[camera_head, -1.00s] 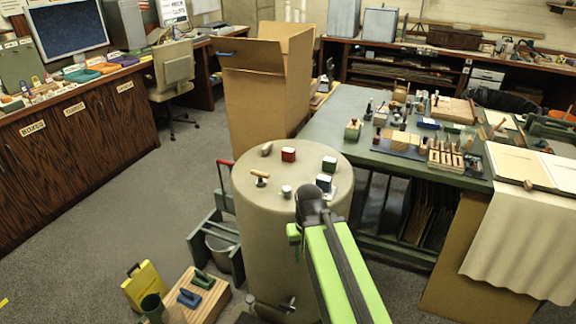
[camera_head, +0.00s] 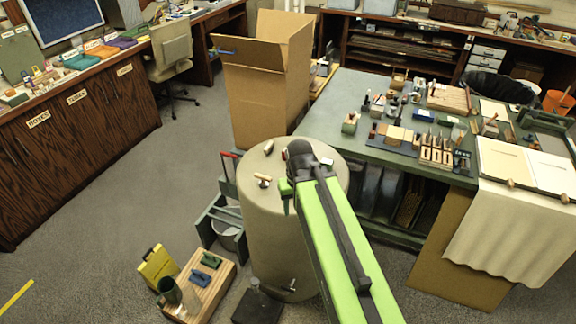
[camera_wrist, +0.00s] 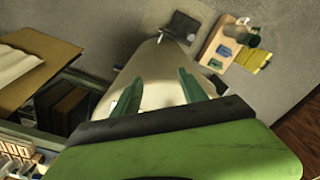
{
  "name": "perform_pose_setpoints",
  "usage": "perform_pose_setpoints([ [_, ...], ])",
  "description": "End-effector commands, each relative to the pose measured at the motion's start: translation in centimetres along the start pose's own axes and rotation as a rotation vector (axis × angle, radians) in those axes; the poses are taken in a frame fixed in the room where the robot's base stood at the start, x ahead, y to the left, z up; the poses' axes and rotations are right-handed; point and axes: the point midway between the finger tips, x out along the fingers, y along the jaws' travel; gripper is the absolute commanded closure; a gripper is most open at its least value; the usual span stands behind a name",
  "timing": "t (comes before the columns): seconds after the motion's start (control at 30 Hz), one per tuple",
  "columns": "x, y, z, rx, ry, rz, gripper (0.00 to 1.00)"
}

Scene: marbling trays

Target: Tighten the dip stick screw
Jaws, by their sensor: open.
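A beige drum (camera_head: 270,235) stands in the middle of the head view. On its top is a small T-shaped piece with a wooden handle (camera_head: 263,179). A dark metal handle (camera_head: 291,285) sticks out low on its front. I cannot tell which of these is the dip stick screw. My gripper (camera_head: 287,204) is over the drum's top, right of the T-shaped piece, largely hidden behind my arm. In the wrist view, its two green fingers (camera_wrist: 158,77) are apart with nothing seen held between them, and the drum (camera_wrist: 155,72) lies beyond them.
A green worktable (camera_head: 330,120) with tools stands right of the drum. A tall cardboard box (camera_head: 262,95) is behind it. A wooden board (camera_head: 215,285) with blue and green pieces and a yellow item (camera_head: 158,265) lie on the floor at left.

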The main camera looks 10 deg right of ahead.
Motion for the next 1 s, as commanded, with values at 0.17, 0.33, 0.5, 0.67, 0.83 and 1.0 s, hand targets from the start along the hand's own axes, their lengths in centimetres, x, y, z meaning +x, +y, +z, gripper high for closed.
perform_pose_setpoints([
  [0.17, -7.6, -0.2, -1.6, -0.080, 0.010, 0.000, 0.50],
  [0.33, -11.5, -0.1, -4.5, -0.349, 0.010, 0.002, 0.50],
  [0.5, -11.2, 0.1, -7.7, -0.750, -0.003, -0.001, 0.50],
  [0.67, -10.9, 0.2, -10.8, -1.163, -0.019, -0.013, 0.50],
  [0.83, -10.8, 0.3, -13.4, -1.544, -0.029, -0.029, 0.50],
  [1.0, -10.8, 0.3, -14.1, -1.695, -0.032, -0.037, 0.50],
])
